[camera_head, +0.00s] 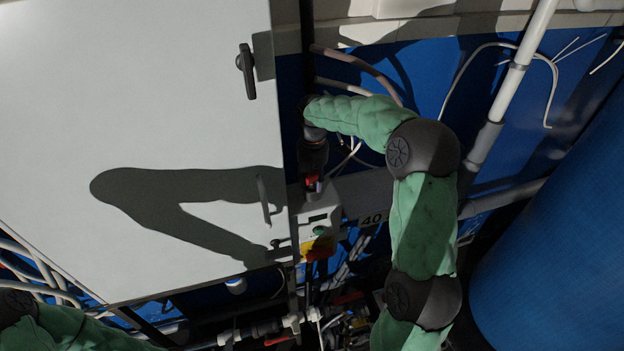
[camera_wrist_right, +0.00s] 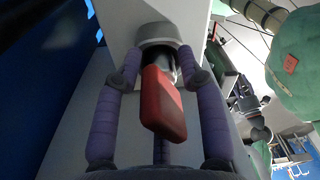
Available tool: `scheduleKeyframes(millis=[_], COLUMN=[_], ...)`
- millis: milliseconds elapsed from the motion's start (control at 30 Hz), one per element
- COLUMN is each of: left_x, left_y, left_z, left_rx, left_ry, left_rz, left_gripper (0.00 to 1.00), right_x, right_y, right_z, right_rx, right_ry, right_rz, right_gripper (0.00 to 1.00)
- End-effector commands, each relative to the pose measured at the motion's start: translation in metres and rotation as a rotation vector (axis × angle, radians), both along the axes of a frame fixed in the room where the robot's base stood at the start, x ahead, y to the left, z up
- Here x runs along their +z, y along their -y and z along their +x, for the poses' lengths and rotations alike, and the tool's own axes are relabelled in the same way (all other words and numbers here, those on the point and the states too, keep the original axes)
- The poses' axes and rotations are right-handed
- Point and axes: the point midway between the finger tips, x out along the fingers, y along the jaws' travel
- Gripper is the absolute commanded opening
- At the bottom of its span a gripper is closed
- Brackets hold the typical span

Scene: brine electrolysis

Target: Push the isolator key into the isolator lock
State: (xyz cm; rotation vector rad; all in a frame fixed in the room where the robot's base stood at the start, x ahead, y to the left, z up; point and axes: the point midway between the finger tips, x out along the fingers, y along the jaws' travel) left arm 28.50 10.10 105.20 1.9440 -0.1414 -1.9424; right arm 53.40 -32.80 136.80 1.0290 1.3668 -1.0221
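The isolator key is a red block on a dark shaft (camera_wrist_right: 163,103). In the right wrist view its shaft meets the round grey collar of the lock (camera_wrist_right: 163,38); how deep it sits cannot be told. My right gripper (camera_wrist_right: 172,58) has its purple fingers spread on both sides of the key, with visible gaps, and another finger behind it. In the head view the right gripper (camera_head: 313,172) is in shadow above the grey isolator box (camera_head: 319,217), with the red key (camera_head: 312,183) small at its tips. My left gripper is out of view.
A large pale cabinet door (camera_head: 150,120) with a dark handle (camera_head: 246,72) fills the left. A blue tank (camera_head: 560,240) stands at the right. Pipes (camera_head: 500,100) and loose cables run behind my right arm. Fittings and hoses crowd the space below the box.

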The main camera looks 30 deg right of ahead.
Motion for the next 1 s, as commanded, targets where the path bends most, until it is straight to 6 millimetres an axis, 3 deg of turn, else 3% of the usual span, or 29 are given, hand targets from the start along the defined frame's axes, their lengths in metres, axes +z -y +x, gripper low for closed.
scheduleKeyframes(millis=[33, 800, 867, 1000], left_x=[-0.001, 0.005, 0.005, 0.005], left_y=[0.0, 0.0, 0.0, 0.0], left_z=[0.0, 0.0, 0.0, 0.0], left_rx=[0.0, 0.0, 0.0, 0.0], left_ry=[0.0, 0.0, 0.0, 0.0], left_rz=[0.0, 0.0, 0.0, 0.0], left_gripper=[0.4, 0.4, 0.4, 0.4], right_x=[-0.014, -0.003, -0.003, -0.003], right_y=[-0.003, -0.002, -0.002, -0.002], right_z=[-0.007, -0.005, -0.005, -0.005], right_rx=[0.005, 0.006, 0.005, 0.005], right_ry=[-0.033, -0.022, -0.021, -0.021], right_rz=[0.005, 0.003, 0.003, 0.003], right_gripper=[0.57, 0.57, 0.42, 0.03])
